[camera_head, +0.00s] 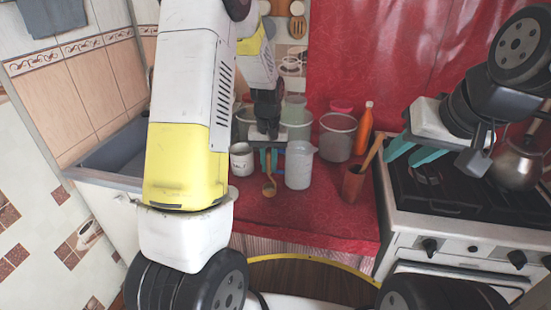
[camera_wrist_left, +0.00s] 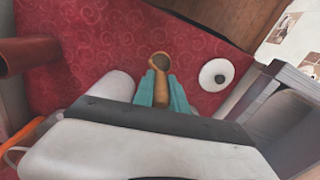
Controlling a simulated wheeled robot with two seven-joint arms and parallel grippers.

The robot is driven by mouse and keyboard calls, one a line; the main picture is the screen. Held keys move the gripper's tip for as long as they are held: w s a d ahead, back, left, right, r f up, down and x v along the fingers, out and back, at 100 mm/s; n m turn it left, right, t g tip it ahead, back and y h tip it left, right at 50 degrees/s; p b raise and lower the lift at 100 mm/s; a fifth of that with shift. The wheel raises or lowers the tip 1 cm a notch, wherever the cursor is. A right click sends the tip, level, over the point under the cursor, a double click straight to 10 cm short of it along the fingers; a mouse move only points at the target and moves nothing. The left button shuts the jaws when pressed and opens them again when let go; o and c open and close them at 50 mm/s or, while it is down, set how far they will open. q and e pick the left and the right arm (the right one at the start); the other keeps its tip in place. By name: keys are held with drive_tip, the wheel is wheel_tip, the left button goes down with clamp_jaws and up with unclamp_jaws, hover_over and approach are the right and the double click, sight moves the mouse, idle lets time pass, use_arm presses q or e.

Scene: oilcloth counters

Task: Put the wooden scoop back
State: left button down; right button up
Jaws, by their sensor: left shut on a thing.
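The wooden scoop (camera_head: 269,188) hangs bowl-down from my left gripper (camera_head: 268,160), between a white can and a white pitcher. In the left wrist view, the teal fingers (camera_wrist_left: 163,92) are shut on its handle, and the scoop's round bowl (camera_wrist_left: 159,63) points away over the red cloth. I cannot tell whether the bowl touches the counter. A brown utensil holder (camera_head: 353,184) with a wooden handle sticking out stands to the right on the counter. It also shows at the left of the left wrist view (camera_wrist_left: 28,54). My right gripper (camera_head: 412,151) is open and empty above the stove's left side.
The white pitcher (camera_head: 299,166) is close on the right of my left gripper; the can (camera_head: 241,160) is close on its left. Clear containers (camera_head: 338,138) and an orange bottle (camera_head: 365,124) stand behind. A white disc (camera_wrist_left: 216,74) lies on the cloth. The front counter (camera_head: 305,215) is free.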

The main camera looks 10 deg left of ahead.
sight(267, 170)
use_arm(q)
drive_tip(key=shift+w+a+f, duration=0.2)
drive_tip(key=shift+w+f, duration=0.1)
drive_tip(key=shift+f, duration=0.3)
drive_tip(key=shift+w+a+f, duration=0.15)
drive_tip(key=shift+w+f, duration=0.1)
drive_tip(key=shift+f, duration=0.4)
drive_tip(key=shift+w+a+f, duration=0.2)
drive_tip(key=shift+w+f, duration=0.1)
drive_tip(key=shift+f, duration=0.45)
drive_tip(key=c, duration=1.3)
unclamp_jaws()
drive_tip(key=shift+c, duration=0.2)
wheel_tip(267, 170, up, 12)
drive_tip(key=s+r+t+h, duration=0.1)
drive_tip(key=s+r+t, duration=0.2)
drive_tip(key=s+r, duration=0.75)
drive_tip(key=s+d+r+m+t, duration=0.1)
drive_tip(key=s+r, duration=0.1)
drive_tip(key=s, duration=0.5)
drive_tip(key=s+d+r+m+t+h, duration=0.1)
drive_tip(key=s+r+t, duration=0.1)
drive_tip(key=s, duration=0.5)
drive_tip(key=shift+r, duration=0.5)
